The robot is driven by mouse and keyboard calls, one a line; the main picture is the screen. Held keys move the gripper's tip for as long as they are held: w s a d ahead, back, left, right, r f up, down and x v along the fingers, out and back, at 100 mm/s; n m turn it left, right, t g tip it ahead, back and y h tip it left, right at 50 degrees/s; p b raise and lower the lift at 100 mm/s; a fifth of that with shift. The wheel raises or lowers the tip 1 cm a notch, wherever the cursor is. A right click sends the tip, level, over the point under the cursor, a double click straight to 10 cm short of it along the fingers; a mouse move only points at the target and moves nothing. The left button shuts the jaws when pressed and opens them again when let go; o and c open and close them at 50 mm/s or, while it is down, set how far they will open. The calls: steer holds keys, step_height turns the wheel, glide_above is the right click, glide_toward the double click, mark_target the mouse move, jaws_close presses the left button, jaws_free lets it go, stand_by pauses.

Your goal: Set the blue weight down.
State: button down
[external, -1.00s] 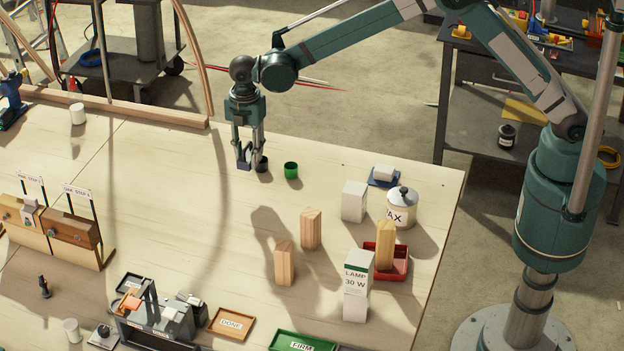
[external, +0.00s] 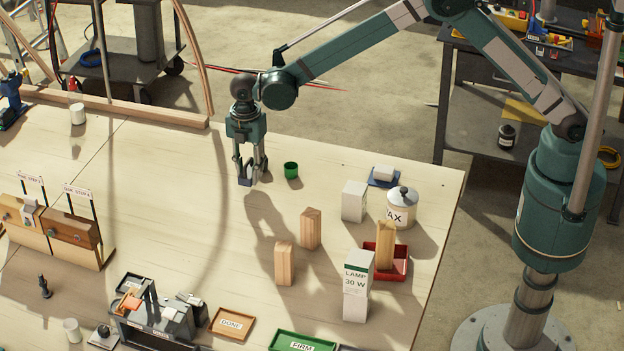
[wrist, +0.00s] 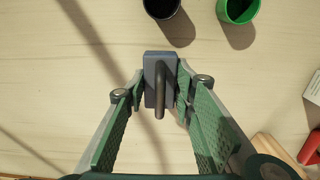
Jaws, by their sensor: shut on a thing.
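The blue weight (wrist: 150,75) is a small slate-blue block with a dark bar handle. In the wrist view it sits between the two green-padded fingers of my gripper (wrist: 161,88), which is shut on it. In the external view my gripper (external: 248,179) points straight down over the pale table, and the weight (external: 244,180) shows dark between its fingertips. The weight is at or just above the table; I cannot tell whether it touches.
A black cup (wrist: 165,12) and a green cup (external: 291,170) stand close beyond the weight. Wooden blocks (external: 311,229), a white box (external: 354,202) and a lidded pot (external: 400,208) stand to the right.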

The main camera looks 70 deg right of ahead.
mark_target(249, 179)
steer(key=shift+f, duration=1.7)
steer(key=shift+f, duration=0.1)
steer(key=c, duration=1.9)
jaws_free()
steer(key=shift+c, duration=0.2)
step_height(249, 179, up, 12)
steer(key=shift+r, duration=0.15)
